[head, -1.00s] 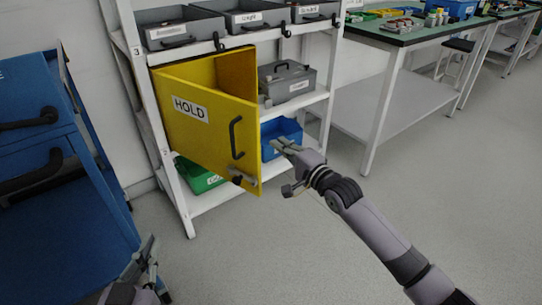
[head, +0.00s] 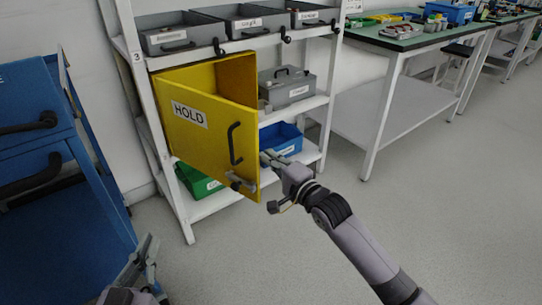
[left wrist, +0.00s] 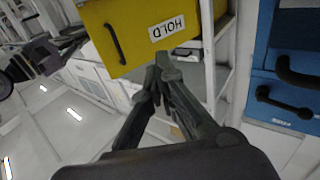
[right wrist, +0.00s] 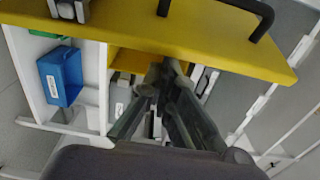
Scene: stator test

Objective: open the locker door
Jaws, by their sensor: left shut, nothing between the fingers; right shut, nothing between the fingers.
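The yellow locker door (head: 200,140), labelled HOLD, stands partly open on the white rack, with its black handle (head: 235,144) on the front and a latch (head: 240,182) near its lower free corner. My right gripper (head: 267,157) is shut and empty beside the door's free edge. In the right wrist view its fingertips (right wrist: 172,66) overlap the door's edge (right wrist: 190,35); contact is unclear. My left gripper (head: 150,250) is shut and empty, low at the left, away from the door. The left wrist view also shows the door (left wrist: 140,30) beyond its fingertips (left wrist: 163,62).
The rack holds grey bins (head: 180,40) above, a grey case (head: 288,90) beside the locker, and blue (head: 282,140) and green (head: 196,180) bins below. A blue cabinet (head: 75,220) stands left. A green-topped workbench (head: 410,38) stands right. The floor in front is clear.

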